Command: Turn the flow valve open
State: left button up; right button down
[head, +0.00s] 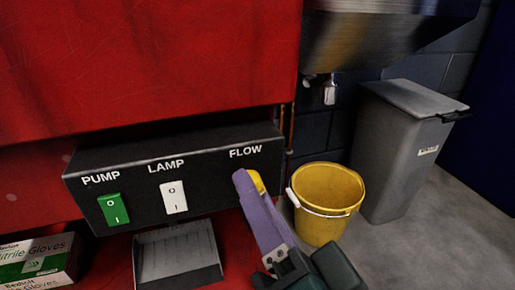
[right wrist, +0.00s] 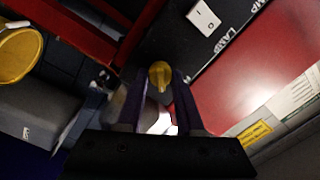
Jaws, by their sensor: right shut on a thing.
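The flow valve is a yellow knob (head: 257,182) on the black control box (head: 142,200), below the word FLOW. My purple-fingered right gripper (head: 247,182) reaches up to it from below and covers much of it. In the right wrist view the yellow knob (right wrist: 160,74) sits between the tips of the two fingers (right wrist: 158,88), which are shut on it. The knob's exact angle is hard to read. My left gripper is not in view.
A green PUMP switch (head: 114,209) and a white LAMP switch (head: 174,196) are left of the valve. A grey tray (head: 178,254) and a glove box (head: 40,262) are below. A yellow bucket (head: 326,205) and a grey bin (head: 397,150) stand at right.

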jog(key=m, duration=0.6)
jog(key=shift+m, duration=0.4)
dwell(0.3)
jog(key=c, duration=0.5)
grip_release()
jog(key=shift+c, duration=0.2)
jog(key=p+v, duration=0.1)
jog(key=v, duration=0.9)
jog(key=shift+f+p, duration=0.2)
jog(key=shift+p, duration=0.2)
jog(key=shift+a, duration=0.15)
